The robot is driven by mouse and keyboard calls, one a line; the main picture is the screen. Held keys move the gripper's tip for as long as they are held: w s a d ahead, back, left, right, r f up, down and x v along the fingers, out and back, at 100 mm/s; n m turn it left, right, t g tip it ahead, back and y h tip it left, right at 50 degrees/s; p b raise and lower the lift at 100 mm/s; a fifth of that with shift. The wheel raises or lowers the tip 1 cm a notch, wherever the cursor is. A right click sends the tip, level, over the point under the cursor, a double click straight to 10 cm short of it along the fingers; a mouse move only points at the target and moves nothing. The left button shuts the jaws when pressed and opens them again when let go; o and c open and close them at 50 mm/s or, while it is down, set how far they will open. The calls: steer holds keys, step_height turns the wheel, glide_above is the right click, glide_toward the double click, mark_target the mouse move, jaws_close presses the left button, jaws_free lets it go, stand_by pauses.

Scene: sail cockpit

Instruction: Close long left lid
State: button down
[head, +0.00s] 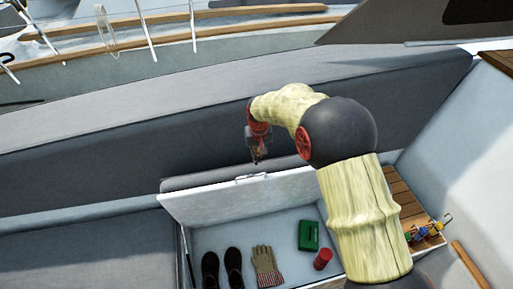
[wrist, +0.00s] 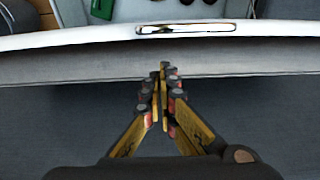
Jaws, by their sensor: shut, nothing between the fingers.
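The long lid (head: 215,203) stands raised over the open locker in the head view, its white inner face toward the camera. A grey cushion (head: 200,178) shows behind its top edge. A metal latch (head: 252,178) sits on that edge; it also shows in the wrist view (wrist: 185,29). My gripper (head: 256,160) is behind and just above the lid's top edge, near the latch. In the wrist view, my gripper (wrist: 163,68) is shut and empty, its tips over the grey cushion side below the white rim (wrist: 80,40). I cannot tell if the tips touch it.
The open locker holds dark boots (head: 233,265), a glove (head: 266,262), a green box (head: 308,236) and a red can (head: 323,259). A dark grey backrest (head: 100,172) rises behind the lid. A wooden slatted shelf (head: 400,195) lies right of my arm.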

steer(key=shift+s+d, duration=0.2)
steer(key=shift+s, duration=0.9)
steer(key=shift+s+f, duration=0.15)
steer(key=shift+f, duration=0.2)
steer(key=shift+s, duration=0.1)
